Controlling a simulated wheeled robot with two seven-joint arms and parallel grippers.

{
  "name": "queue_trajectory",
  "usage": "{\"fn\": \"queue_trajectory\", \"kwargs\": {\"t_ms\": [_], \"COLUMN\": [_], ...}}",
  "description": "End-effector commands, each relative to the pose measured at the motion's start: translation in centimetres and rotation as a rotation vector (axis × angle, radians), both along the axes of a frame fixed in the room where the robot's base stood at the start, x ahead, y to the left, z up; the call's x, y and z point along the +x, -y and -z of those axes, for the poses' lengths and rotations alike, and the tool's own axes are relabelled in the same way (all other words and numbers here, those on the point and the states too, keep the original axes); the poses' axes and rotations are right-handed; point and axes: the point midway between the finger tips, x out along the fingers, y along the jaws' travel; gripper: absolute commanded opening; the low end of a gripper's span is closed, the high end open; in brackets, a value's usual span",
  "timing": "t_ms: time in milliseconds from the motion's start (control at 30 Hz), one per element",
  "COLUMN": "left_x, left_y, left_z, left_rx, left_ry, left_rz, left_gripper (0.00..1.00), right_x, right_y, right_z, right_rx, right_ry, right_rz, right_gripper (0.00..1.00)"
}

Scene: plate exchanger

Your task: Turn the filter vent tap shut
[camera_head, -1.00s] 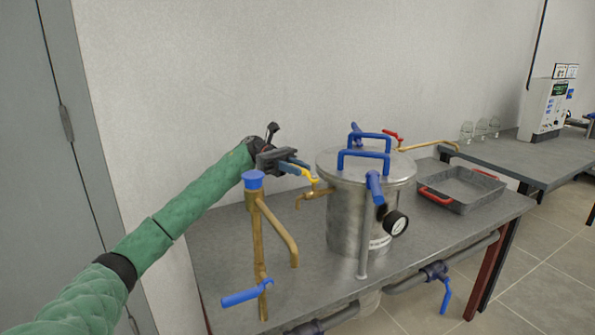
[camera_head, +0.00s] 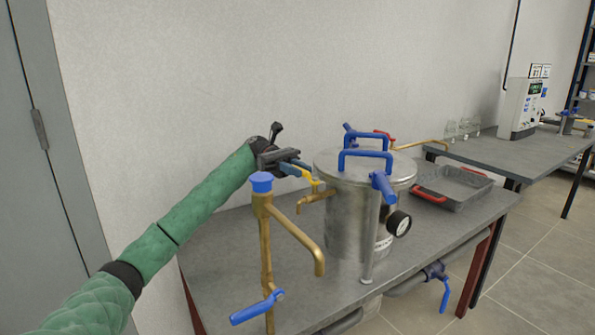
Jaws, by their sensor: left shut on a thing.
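The filter vessel (camera_head: 345,215) is a steel drum with a lid, blue handles and a gauge, standing on the grey table. A small brass vent tap (camera_head: 312,197) with a yellow lever (camera_head: 307,176) sticks out of its left side near the top. My left gripper (camera_head: 302,168), on the green-sleeved arm, is at this tap and is shut on the yellow lever. The fingers hide part of the lever. My right gripper is not in view.
A brass standpipe (camera_head: 265,240) with a blue cap and blue lever stands in front, close to my left arm. A grey tray (camera_head: 462,190) with red handles lies right of the vessel. A control box (camera_head: 522,108) stands on the far table.

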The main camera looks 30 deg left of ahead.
Motion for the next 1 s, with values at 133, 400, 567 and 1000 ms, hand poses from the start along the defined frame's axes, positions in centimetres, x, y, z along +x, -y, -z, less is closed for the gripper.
{"fn": "queue_trajectory", "kwargs": {"t_ms": [133, 400, 567, 1000], "left_x": [0.02, 0.03, 0.02, 0.23], "left_y": [-0.08, -0.09, -0.07, -0.31], "left_z": [-0.2, -0.21, -0.17, -0.16], "left_rx": [-0.002, -0.002, -0.001, 0.001], "left_ry": [0.001, 0.001, 0.001, -0.002], "left_rz": [-0.002, -0.002, -0.001, -0.014], "left_gripper": [0.0, 0.0, 0.41, 0.41], "right_x": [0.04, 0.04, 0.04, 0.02], "right_y": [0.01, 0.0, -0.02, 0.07], "right_z": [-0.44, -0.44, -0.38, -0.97], "right_rx": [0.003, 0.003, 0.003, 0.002], "right_ry": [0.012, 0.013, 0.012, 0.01], "right_rz": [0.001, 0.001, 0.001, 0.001], "right_gripper": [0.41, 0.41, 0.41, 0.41]}}
